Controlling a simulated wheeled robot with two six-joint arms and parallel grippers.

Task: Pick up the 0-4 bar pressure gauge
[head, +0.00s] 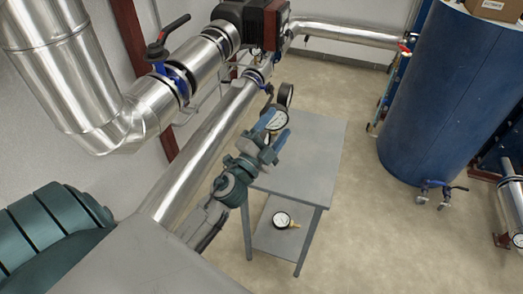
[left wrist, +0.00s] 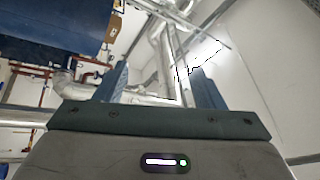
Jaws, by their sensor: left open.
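One pressure gauge (head: 282,219) with a white dial and brass stem lies on the lower shelf of the grey table (head: 319,143). Another white-dialled gauge (head: 275,121) shows between the blue fingers of my left gripper (head: 280,122), partly hidden by them. A third, dark-rimmed gauge (head: 286,94) is seen nearly edge-on just beyond. The dial markings are too small to read, so I cannot tell which is 0-4 bar. My left gripper is open above the table's left side; its spread fingers (left wrist: 162,88) show no held object in the left wrist view. My right gripper is not in view.
A large silver pipe (head: 195,160) runs along the left, close to my left arm. A blue tank (head: 450,95) stands right. The floor between is clear.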

